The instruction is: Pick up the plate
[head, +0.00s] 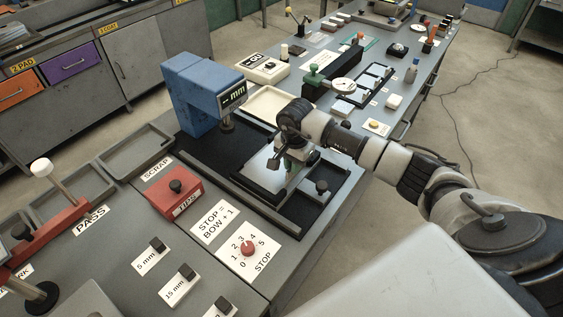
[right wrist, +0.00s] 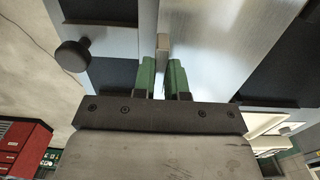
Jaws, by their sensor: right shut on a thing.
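The plate (head: 262,176) is a shiny flat metal sheet in the dark fixture beneath the blue gauge stand. It fills much of the right wrist view (right wrist: 225,40). My right gripper (head: 285,168) reaches down over the plate from the right. In the right wrist view its green fingers (right wrist: 163,78) are shut on a small metal piece at the plate, which looks like a tab of it. The gripper hides part of the plate, and I cannot tell whether the plate is clear of the fixture. My left gripper is not in view.
The blue gauge stand (head: 199,95) rises just left of the fixture (head: 237,184). A black knob (head: 322,187) is on the fixture's right side. A cream tray (head: 280,106) lies behind.

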